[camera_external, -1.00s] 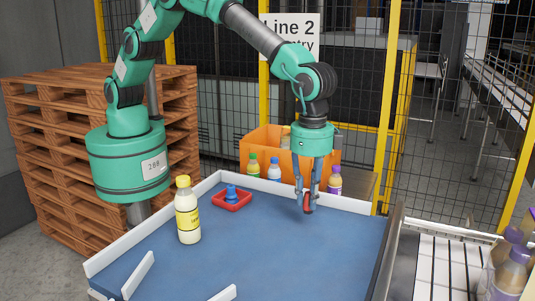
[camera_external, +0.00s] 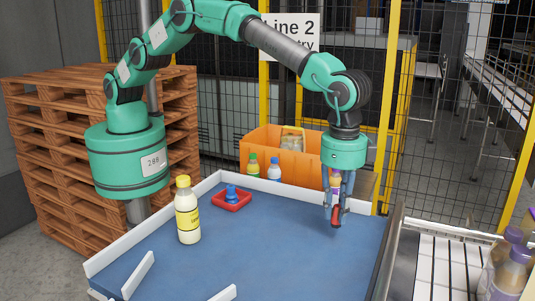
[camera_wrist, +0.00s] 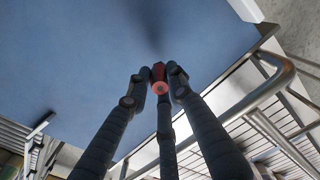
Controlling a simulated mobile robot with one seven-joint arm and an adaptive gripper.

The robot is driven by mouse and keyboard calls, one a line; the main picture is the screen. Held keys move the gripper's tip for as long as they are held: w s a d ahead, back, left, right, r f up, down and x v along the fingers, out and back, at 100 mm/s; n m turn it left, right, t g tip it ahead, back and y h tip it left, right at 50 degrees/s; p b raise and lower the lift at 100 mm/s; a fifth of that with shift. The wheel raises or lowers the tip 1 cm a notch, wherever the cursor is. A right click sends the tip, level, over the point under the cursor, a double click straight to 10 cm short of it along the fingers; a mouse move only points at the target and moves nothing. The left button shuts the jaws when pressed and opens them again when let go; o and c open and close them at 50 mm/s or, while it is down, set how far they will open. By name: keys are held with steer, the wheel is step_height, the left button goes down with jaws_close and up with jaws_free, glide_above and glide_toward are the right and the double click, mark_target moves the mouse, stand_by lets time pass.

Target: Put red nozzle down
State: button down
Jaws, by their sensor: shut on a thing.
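The red nozzle (camera_external: 336,215) is held between the fingertips of my gripper (camera_external: 337,211), above the right part of the blue table (camera_external: 280,255). In the wrist view the red nozzle (camera_wrist: 160,83) shows between the fingertips of my gripper (camera_wrist: 160,82), with the blue surface beyond it. My gripper points down and is shut on the nozzle. The exact gap between nozzle and table is hard to tell.
A yellow-capped bottle (camera_external: 187,215) stands at the table's left. A blue nozzle (camera_external: 231,193) sits in a red tray (camera_external: 233,204). White rims (camera_external: 265,185) edge the table. An orange bin (camera_external: 268,150) and small bottles stand behind. The table's middle is clear.

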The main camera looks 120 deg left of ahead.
mark_target(337, 211)
steer(key=shift+f+p, duration=0.45)
steer(key=shift+f, duration=1.3)
steer(key=shift+f, duration=0.15)
steer(key=c, duration=1.6)
jaws_free()
steer(key=shift+o, duration=0.2)
step_height(337, 211, up, 12)
steer(key=shift+f+b, duration=0.1)
steer(key=shift+b, duration=0.9)
steer(key=shift+r, duration=0.25)
steer(key=shift+r, duration=0.1)
